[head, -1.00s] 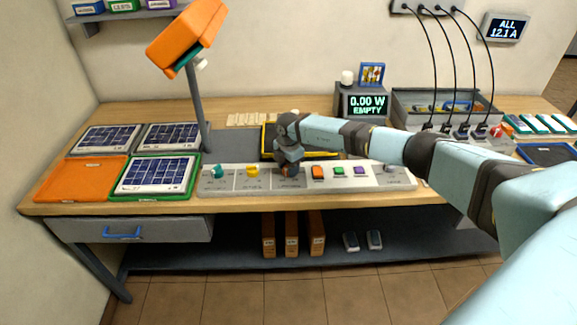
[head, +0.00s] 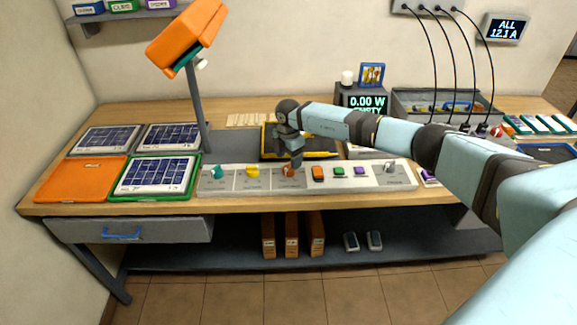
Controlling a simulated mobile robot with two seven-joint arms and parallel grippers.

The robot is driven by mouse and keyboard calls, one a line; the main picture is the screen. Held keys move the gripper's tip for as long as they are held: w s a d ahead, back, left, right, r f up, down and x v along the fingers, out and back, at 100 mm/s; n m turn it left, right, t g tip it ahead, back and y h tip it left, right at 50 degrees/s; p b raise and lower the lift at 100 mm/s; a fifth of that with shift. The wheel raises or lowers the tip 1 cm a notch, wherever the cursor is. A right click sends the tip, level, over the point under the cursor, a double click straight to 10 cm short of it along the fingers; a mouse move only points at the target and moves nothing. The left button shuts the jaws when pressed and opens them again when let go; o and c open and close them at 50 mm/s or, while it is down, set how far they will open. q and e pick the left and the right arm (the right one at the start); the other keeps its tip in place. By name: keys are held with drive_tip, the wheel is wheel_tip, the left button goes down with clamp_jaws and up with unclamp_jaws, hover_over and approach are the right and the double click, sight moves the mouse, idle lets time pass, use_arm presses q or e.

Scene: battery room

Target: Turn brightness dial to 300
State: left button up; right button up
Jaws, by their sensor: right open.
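A pale control panel (head: 270,186) lies along the front of the bench. It carries a teal dial (head: 218,172), a yellow dial (head: 252,171) and an orange dial (head: 289,171). Their labels are too small to read, so I cannot tell which is the brightness dial or its value. My right gripper (head: 292,164) is open, pointing down just above and behind the orange dial. It partly hides that dial, and whether they touch is unclear. My left gripper is not in view.
Orange, green and purple buttons (head: 361,170) and a grey knob (head: 389,167) sit right of the dials. An orange lamp (head: 186,38) stands at the left beside solar panels (head: 156,175). A dark, yellow-edged tray (head: 268,143) lies behind my right gripper.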

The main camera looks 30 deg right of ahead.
sight(289, 165)
wheel_tip(289, 165, up, 10)
drive_tip(key=shift+f+b, duration=0.25)
drive_tip(key=shift+b, duration=0.2)
